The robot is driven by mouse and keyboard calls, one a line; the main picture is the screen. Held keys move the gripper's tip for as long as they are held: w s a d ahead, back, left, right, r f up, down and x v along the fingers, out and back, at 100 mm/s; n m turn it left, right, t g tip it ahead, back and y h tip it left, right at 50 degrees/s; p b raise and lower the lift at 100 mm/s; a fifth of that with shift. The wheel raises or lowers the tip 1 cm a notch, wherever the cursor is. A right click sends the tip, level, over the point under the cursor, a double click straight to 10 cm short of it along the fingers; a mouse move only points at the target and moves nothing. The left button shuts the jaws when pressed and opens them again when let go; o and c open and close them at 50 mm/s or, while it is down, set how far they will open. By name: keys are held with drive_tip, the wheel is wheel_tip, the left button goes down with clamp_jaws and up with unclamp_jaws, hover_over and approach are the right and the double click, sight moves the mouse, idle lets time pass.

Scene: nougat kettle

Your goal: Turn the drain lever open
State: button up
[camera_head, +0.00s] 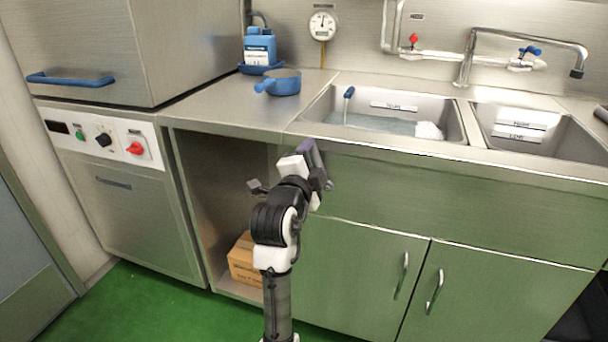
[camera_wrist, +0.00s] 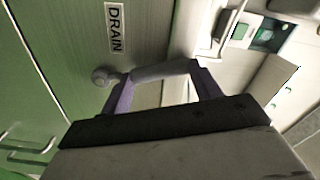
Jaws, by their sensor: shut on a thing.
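The drain lever (camera_wrist: 160,71) is a grey bar with a round pivot knob at its left end in the wrist view, set on the metal panel beside a DRAIN label (camera_wrist: 115,27). My gripper (camera_wrist: 162,76) has its purple fingers at the bar, one near the pivot end and one near the far end, and it is shut on the lever. In the head view my gripper (camera_head: 309,153) is at the cabinet front, just below the counter edge. There it hides the lever and its label.
A sink (camera_head: 465,122) with water and a blue-handled tool is above right. A blue pan (camera_head: 284,83) and a blue bottle (camera_head: 259,48) stand on the counter. Cabinet doors (camera_head: 360,262) are below; an open bay with a cardboard box (camera_head: 243,262) is to the left.

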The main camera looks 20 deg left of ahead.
drive_tip(key=shift+s+d+r+m+b, duration=0.1)
drive_tip(key=shift+d+r+m+b, duration=0.05)
drive_tip(key=shift+d+m+b, duration=1.55)
drive_tip(key=shift+a+m+p, duration=0.15)
drive_tip(key=shift+m+p, duration=0.25)
drive_tip(key=shift+p, duration=0.1)
drive_tip(key=o, duration=1.4)
drive_tip(key=b, duration=0.4)
approach(333, 152)
drive_tip(key=s, duration=0.1)
drive_tip(key=s+f, duration=0.1)
drive_tip(key=s, duration=0.3)
drive_tip(key=shift+s+a+f, duration=0.2)
drive_tip(key=shift+a, duration=0.15)
drive_tip(key=s+b, duration=0.1)
drive_tip(key=b, duration=0.1)
drive_tip(key=s+b, duration=0.1)
drive_tip(key=b, duration=0.2)
drive_tip(key=shift+r+b, duration=0.25)
drive_tip(key=shift+b, duration=0.05)
